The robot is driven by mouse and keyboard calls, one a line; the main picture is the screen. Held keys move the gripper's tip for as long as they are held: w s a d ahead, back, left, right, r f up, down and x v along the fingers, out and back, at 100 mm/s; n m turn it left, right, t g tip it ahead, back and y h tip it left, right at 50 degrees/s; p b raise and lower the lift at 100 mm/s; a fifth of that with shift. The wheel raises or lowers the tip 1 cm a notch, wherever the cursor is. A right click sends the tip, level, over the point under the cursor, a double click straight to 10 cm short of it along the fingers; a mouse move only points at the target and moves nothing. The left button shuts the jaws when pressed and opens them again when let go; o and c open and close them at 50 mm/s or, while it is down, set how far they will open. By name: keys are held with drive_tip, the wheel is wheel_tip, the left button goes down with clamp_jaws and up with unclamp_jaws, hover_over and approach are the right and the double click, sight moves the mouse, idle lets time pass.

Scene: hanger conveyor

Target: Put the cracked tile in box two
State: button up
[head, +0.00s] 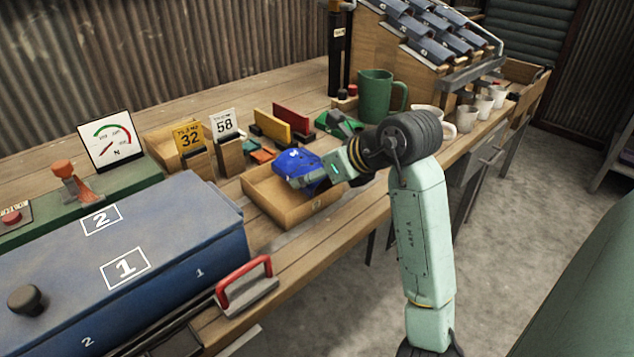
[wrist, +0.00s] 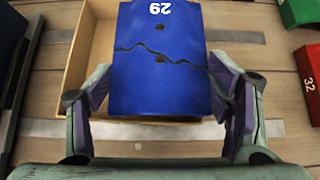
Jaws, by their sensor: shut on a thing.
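The cracked tile (wrist: 160,62) is blue, carries the number 29, and has a jagged dark crack across its face. My gripper (wrist: 165,95) is shut on its two sides. In the head view the blue tile (head: 296,167) is tilted over a small wooden tray (head: 270,205), whose rim also shows behind it in the wrist view (wrist: 83,50). I cannot tell whether the tile touches the tray. A long blue metal box (head: 165,235) stands at the left, its top marked with white-framed 2 and 1. My gripper (head: 325,170) partly hides the tile.
Cards 32 (head: 189,138) and 58 (head: 224,122) stand on wooden blocks behind the tray. A green mug (head: 375,95), white cups (head: 484,107) and a sloped tile rack (head: 430,35) are to the right.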

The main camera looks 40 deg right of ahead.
drive_tip(key=shift+a+f, duration=0.1)
drive_tip(key=shift+f, duration=1.9)
drive_tip(key=c, duration=0.5)
drive_tip(key=o, duration=1.8)
drive_tip(key=shift+r, duration=0.1)
drive_tip(key=b+v, duration=0.1)
drive_tip(key=v, duration=1.1)
drive_tip(key=shift+w+r, duration=0.1)
drive_tip(key=shift+r, duration=0.05)
